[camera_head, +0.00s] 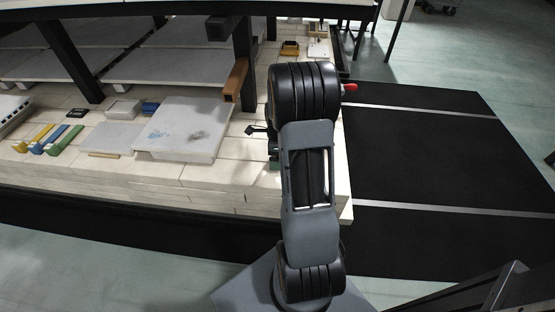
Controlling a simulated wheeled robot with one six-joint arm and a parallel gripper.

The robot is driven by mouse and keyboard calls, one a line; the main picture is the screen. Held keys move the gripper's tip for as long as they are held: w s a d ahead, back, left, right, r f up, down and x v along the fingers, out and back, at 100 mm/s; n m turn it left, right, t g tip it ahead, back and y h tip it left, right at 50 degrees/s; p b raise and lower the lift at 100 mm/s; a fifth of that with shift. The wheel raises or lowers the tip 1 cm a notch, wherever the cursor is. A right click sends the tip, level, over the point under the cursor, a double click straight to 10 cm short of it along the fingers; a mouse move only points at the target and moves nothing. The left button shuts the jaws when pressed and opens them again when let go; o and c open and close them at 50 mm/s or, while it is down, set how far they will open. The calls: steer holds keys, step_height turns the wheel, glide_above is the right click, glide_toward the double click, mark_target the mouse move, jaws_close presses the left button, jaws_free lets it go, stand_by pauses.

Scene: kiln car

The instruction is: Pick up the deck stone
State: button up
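I cannot tell for sure which thing is the deck stone. Candidates on the pale brick deck (235,175) include a small whitish block (122,110) and a dark blue block (151,108) beside it, both behind the slabs. Yellow (33,138), blue (49,140) and green (66,141) bars lie side by side at the far left. My gripper (262,131) is mostly hidden behind my arm, low over the deck right of the large pale slab. Only small dark parts of it show, so its opening and anything it holds are hidden.
A large pale slab (205,120) with a bluish smudge and a thinner grey slab (112,137) lie on the deck. Dark posts (246,65) stand behind, one with an orange-brown bar (236,80) against it. Black matting (430,180) lies clear at right.

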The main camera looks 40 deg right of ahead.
steer(key=shift+f, duration=0.4)
steer(key=shift+r, duration=0.1)
steer(key=c, duration=0.8)
steer(key=shift+r, duration=0.4)
step_height(320, 180, up, 2)
steer(key=shift+r+p, duration=0.1)
steer(key=shift+p, duration=0.6)
steer(key=shift+s+a+r+p, duration=0.15)
steer(key=shift+s+r+p, duration=0.4)
steer(key=shift+s+r, duration=1.45)
steer(key=shift+s+a+r+p, duration=0.15)
steer(key=shift+s+r+p, duration=0.4)
steer(key=shift+s+r, duration=1.45)
steer(key=shift+s+a+r+p, duration=0.15)
steer(key=shift+s+r+p, duration=0.65)
steer(key=shift+s, duration=2.2)
